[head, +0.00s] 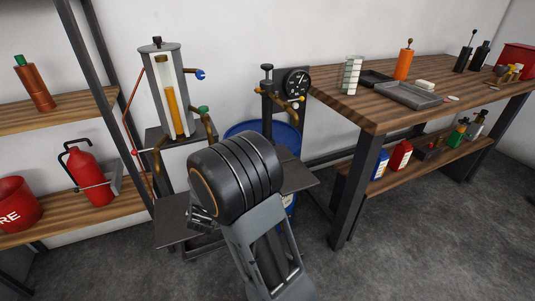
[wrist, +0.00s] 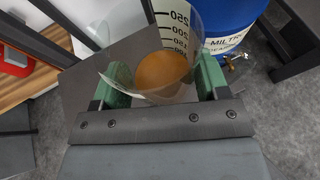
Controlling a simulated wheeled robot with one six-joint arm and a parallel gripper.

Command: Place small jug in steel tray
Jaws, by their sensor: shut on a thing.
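My gripper (wrist: 162,82) is shut on the small jug (wrist: 178,32), a clear vessel with black graduation marks, between its green finger pads in the wrist view. A round orange-brown patch shows inside or through the jug; I cannot tell which. In the head view my own arm hides the jug and the fingertips. The steel tray (head: 408,96) is a shallow grey tray on the wooden workbench at the right.
A dark shallow tray (head: 375,79), a striped pale cup (head: 350,75) and an orange bottle (head: 404,63) stand close to the steel tray. A blue drum (head: 287,135) and a gauge stand (head: 297,82) are behind my arm.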

